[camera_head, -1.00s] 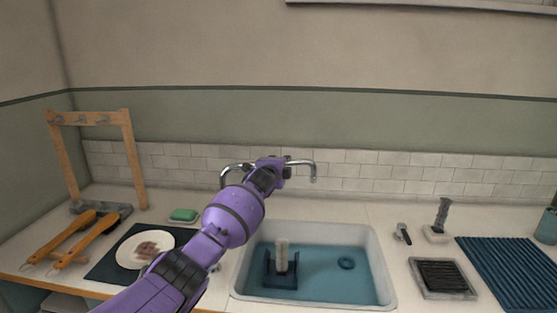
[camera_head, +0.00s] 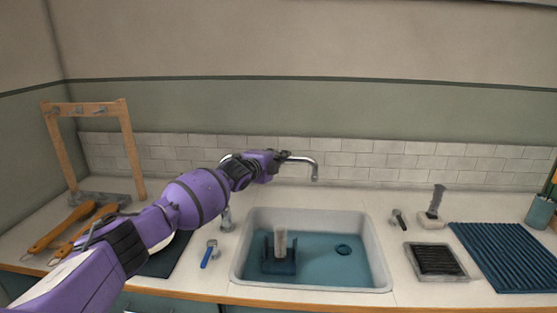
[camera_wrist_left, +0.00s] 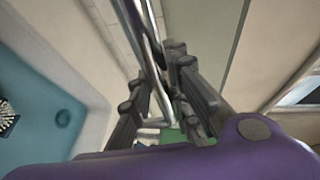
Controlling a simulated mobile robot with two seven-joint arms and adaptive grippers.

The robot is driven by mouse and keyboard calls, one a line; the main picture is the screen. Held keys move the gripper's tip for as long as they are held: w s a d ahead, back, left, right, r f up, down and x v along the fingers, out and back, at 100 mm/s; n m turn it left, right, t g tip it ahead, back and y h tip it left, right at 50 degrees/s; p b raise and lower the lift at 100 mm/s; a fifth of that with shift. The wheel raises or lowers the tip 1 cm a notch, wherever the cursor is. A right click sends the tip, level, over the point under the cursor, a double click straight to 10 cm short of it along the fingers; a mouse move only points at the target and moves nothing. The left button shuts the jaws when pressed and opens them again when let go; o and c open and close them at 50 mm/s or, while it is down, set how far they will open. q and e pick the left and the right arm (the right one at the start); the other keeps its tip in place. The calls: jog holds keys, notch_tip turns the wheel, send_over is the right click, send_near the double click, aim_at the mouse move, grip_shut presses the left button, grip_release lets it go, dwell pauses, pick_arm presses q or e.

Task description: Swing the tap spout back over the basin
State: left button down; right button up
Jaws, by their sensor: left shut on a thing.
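The chrome tap spout (camera_head: 303,160) reaches right from behind my arm, and its downturned end hangs above the back part of the basin (camera_head: 379,250). Its upright post (camera_head: 226,218) stands left of the basin. My left gripper (camera_head: 283,157) is shut on the spout, partway along it. In the left wrist view the dark fingers (camera_wrist_left: 165,92) sit on either side of the chrome tube (camera_wrist_left: 152,42). My arm hides the middle of the spout. The right gripper is out of view.
A blue-handled lever (camera_head: 208,254) stands left of the basin. The basin holds blue water, a dark holder (camera_head: 280,266) with a pale upright piece, and a dark ring (camera_head: 343,249). A wooden rack (camera_head: 131,150) stands at left, a ribbed blue mat (camera_head: 505,255) at right.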

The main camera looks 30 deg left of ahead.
pick_arm(q)
jog(key=shift+f, duration=0.3)
jog(key=c, duration=1.8)
grip_release()
jog(key=shift+s, duration=0.1)
jog(key=shift+o, duration=0.8)
jog(key=shift+s+r, duration=0.1)
jog(key=shift+r, duration=0.15)
jog(key=s+r, duration=0.2)
jog(key=s, duration=0.9)
jog(key=shift+s+a, duration=0.15)
jog(key=shift+s, duration=0.25)
